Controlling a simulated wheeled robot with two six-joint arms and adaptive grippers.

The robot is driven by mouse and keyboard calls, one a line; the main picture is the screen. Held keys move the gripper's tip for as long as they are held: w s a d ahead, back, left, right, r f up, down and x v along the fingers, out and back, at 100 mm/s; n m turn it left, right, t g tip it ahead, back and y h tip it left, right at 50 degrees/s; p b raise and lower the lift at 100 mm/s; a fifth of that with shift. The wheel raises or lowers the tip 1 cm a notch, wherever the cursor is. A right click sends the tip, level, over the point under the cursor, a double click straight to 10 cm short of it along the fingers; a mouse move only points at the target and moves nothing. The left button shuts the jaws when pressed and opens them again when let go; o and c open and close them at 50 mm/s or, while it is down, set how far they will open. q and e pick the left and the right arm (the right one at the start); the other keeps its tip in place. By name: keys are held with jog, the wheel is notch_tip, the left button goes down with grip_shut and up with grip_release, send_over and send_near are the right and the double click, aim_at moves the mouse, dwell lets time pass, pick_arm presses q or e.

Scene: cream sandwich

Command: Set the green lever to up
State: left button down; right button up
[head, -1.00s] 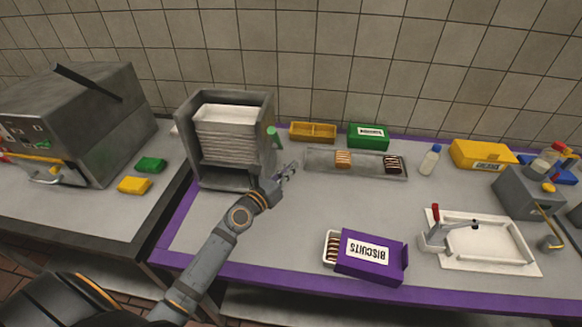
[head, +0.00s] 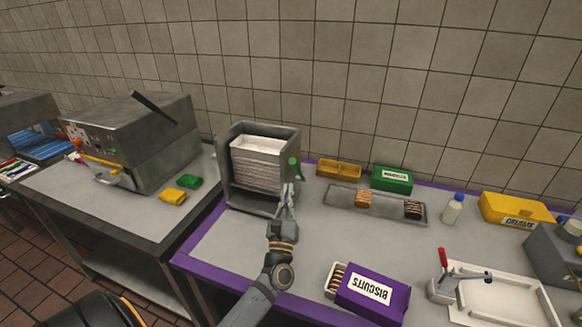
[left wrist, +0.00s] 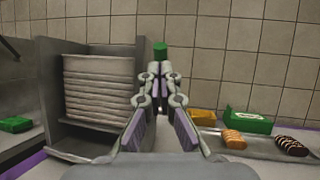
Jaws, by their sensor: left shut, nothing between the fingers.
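The green lever (head: 294,162) is on the right side of the grey tray dispenser (head: 228,165), which holds a stack of white trays (head: 257,165). In the left wrist view, the lever's green end (left wrist: 160,50) shows just above and beyond the fingertips. My left gripper (head: 289,188) is shut and empty, with its fingers pointing up just below the lever. I cannot tell whether the tips touch it. The lower part of the lever is hidden behind the fingers in the left wrist view. My right gripper is not in view.
A long metal tray (head: 341,199) with biscuits lies right of the dispenser, before an orange box (head: 339,169) and a green box (head: 392,179). A purple biscuit box (head: 373,292) lies at the front.

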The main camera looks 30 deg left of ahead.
aim_at(294, 162)
pick_arm(q)
jog(key=p+x, duration=0.2)
jog(key=x, duration=0.3)
jog(key=shift+w+a+r, duration=0.15)
jog(key=shift+w+r, duration=0.1)
jog(key=shift+w+a, duration=0.1)
jog(key=shift+w, duration=0.2)
jog(key=w+r, duration=0.1)
jog(key=w+r+b, duration=0.1)
jog(key=shift+w+a+r, duration=0.35)
jog(key=shift+r, duration=0.35)
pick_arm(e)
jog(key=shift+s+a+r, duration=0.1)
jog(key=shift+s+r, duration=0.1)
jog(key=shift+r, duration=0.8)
